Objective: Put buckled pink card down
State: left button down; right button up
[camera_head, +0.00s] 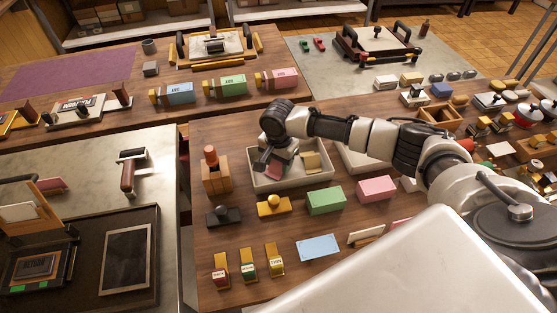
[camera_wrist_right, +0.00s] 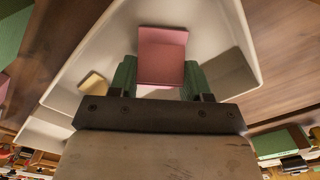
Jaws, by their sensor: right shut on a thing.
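The pink card (camera_wrist_right: 162,55) is between the green fingers of my right gripper (camera_wrist_right: 160,75) in the wrist view, and the gripper is shut on it. Whether the card is buckled cannot be told from this angle. In the head view my right gripper (camera_head: 277,160) points down over a white tray (camera_head: 300,185), and the card is mostly hidden by it. Whether the card touches the tray floor is unclear. A small beige block (camera_head: 311,161) lies in the same tray, and it also shows in the wrist view (camera_wrist_right: 92,84). My left gripper is not in view.
A second pale tray (camera_head: 362,158) stands just right, partly behind my arm. In front are a green block (camera_head: 326,201), a pink block (camera_head: 377,188), a brass-knobbed stamp (camera_head: 273,205) and a blue card (camera_head: 318,247). A wooden holder (camera_head: 216,176) stands left of the tray.

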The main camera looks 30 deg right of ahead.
jog(key=o, duration=0.9)
jog(key=shift+f, duration=0.1)
notch_tip(320, 180, up, 12)
jog(key=b, duration=0.1)
jog(key=shift+b, duration=0.35)
